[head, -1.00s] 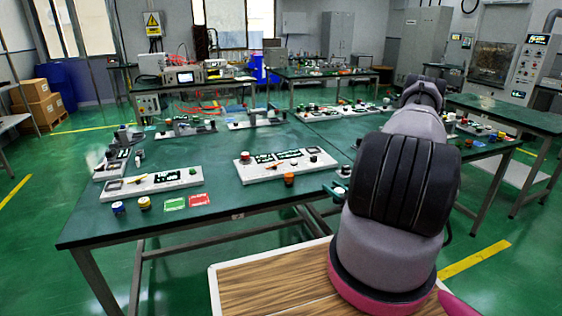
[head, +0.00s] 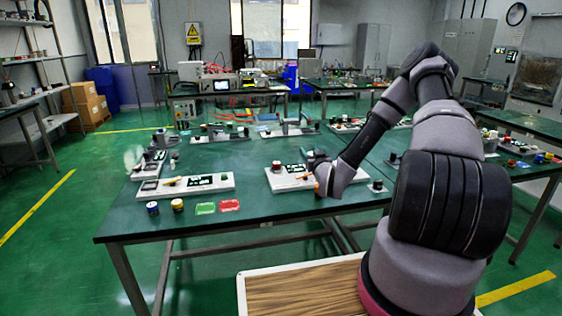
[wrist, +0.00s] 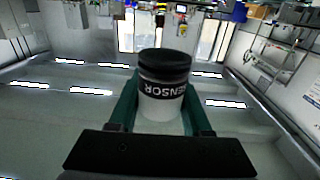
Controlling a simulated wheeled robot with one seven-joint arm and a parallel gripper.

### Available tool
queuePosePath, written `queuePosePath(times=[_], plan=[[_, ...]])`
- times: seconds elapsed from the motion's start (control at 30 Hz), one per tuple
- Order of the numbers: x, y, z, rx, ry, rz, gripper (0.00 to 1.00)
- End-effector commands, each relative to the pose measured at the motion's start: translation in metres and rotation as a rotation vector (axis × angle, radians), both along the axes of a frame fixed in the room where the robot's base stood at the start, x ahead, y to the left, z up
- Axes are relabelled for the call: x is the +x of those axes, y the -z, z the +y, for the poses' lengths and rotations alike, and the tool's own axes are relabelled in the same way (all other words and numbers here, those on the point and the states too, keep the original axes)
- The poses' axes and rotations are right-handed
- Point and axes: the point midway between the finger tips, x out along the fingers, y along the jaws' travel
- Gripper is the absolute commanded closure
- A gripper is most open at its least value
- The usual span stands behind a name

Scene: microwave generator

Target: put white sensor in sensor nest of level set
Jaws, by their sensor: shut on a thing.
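The white sensor (wrist: 162,105) is a small white cylinder with a black lid and a black band lettered "SENSOR". My gripper (wrist: 160,110) is shut on it, with a green finger on each side, in the wrist view. In the head view my gripper (head: 318,160) is above the right front panel (head: 282,184), a pale board with dark displays. The sensor cannot be made out there. Another pale panel (head: 200,188) with a yellow part lies to the left. The panel labels are too small to read, so I cannot tell which is the level set or see its nest.
An orange-topped jar (head: 317,188) and a dark-topped jar (head: 376,186) are near my wrist. Two jars (head: 177,205), a green tray (head: 205,208) and a red tray (head: 230,205) are near the front edge of the green table (head: 270,232). More panels (head: 220,137) stand behind.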

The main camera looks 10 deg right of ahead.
Motion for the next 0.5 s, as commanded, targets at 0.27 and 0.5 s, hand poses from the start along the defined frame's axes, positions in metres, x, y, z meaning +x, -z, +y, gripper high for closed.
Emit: queuePosePath(times=[0.27,0.5], plan=[[-0.008,0.035,-0.049,-0.004,-0.01,0.003,1.0],[-0.057,0.106,-0.131,-0.002,-0.1,0.005,1.0]])
